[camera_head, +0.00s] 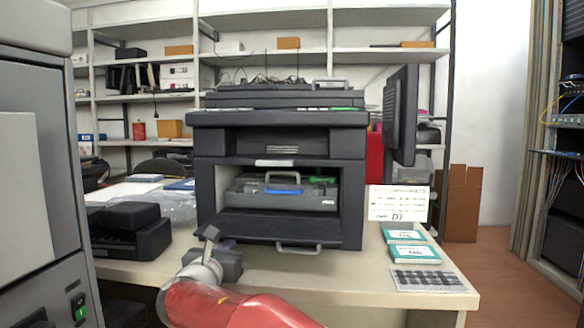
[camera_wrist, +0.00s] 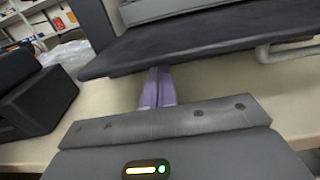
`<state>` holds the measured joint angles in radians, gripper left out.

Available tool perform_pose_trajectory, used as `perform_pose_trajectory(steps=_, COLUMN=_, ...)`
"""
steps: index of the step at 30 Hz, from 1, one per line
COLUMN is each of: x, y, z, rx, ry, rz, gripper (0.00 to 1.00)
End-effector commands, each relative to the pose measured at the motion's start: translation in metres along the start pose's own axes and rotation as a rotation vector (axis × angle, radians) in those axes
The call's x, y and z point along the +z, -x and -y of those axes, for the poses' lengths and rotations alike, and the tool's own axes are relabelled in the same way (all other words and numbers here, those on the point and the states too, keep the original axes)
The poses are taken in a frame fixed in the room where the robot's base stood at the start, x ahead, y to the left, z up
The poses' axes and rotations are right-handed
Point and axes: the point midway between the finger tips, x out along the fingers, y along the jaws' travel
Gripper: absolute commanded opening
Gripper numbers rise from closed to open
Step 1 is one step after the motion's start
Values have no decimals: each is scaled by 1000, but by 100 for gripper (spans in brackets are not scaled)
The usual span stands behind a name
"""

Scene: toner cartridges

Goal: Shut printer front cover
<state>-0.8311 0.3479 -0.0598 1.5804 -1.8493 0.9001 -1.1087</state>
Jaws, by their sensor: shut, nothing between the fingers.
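The dark grey printer (camera_head: 280,145) stands on the table, facing me. Its front cover (camera_head: 290,228) is down and open, sticking out toward me, with a light handle (camera_head: 298,247) at its front edge. Behind it, in the open bay, sits a toner cartridge (camera_head: 280,190) with a blue strip and a grey handle. My gripper (camera_head: 212,236) is at the cover's left front corner. In the wrist view my gripper's purple fingers (camera_wrist: 158,88) are together and empty, with their tips at or under the edge of the cover (camera_wrist: 190,40). I cannot tell whether they touch it.
A black device (camera_head: 130,230) stands on the table left of the printer. At the right are a sign marked D7 (camera_head: 398,203), teal-and-white boxes (camera_head: 414,253) and a keyboard-like pad (camera_head: 428,279). A monitor (camera_head: 400,115) stands behind. A grey cabinet (camera_head: 40,180) is close at left.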

Motion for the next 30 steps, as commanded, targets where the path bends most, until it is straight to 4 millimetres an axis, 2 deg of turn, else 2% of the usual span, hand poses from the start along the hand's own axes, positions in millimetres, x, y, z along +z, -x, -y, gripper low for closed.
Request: perform_pose_trajectory(steps=30, x=33, y=-1, z=0, rx=0, ry=-1, rz=1, gripper=0)
